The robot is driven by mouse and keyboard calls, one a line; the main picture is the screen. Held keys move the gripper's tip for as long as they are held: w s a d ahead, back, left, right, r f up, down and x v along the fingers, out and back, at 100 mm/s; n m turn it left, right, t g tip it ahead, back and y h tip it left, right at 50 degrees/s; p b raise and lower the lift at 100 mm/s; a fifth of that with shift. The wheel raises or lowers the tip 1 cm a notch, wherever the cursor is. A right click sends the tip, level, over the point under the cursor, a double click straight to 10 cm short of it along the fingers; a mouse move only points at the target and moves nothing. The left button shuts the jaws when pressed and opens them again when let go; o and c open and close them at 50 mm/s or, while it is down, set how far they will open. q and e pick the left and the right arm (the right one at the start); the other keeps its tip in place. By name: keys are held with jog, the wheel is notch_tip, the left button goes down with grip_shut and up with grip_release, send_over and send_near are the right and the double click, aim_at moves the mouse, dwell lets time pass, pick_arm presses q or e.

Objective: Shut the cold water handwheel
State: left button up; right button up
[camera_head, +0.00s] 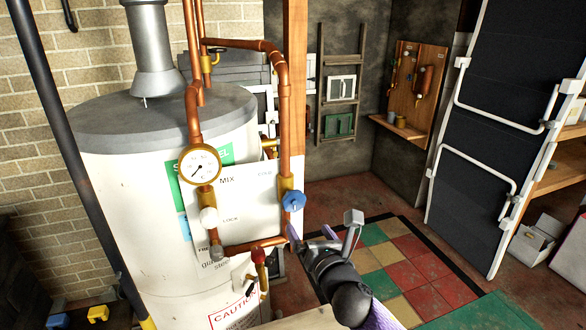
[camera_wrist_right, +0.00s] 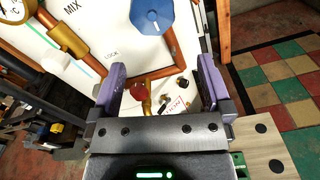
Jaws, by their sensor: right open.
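A blue handwheel (camera_head: 293,201) sits on the right vertical copper pipe, at the right edge of a white board marked MIX and LOCK. In the right wrist view the blue handwheel (camera_wrist_right: 152,16) shows at the top, beyond the fingertips and partly cut off by the frame edge. My right gripper (camera_head: 322,232) is open and empty, just below and to the right of the handwheel, apart from it. Its two purple fingers (camera_wrist_right: 162,72) are spread wide in the wrist view. My left gripper is not in view.
A white tank (camera_head: 130,220) stands behind the pipes. A brass gauge (camera_head: 200,166), a white knob (camera_head: 208,216) and a red-handled valve (camera_head: 258,256) are near the handwheel. A wooden post (camera_head: 295,90) rises behind. Tiled floor (camera_head: 405,270) lies open to the right.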

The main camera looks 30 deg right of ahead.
aim_at(295, 204)
jog(key=shift+n, duration=0.3)
jog(key=x, duration=0.2)
jog(key=r+b+x, duration=0.1)
jog(key=x, duration=0.2)
jog(key=b+x, duration=0.1)
jog(key=x, duration=0.2)
jog(key=shift+w+r, duration=0.25)
jog(key=shift+w, duration=0.05)
jog(key=shift+w+d, duration=0.1)
jog(key=shift+w, duration=0.5)
jog(key=c, duration=1.1)
jog(key=shift+t, duration=0.3)
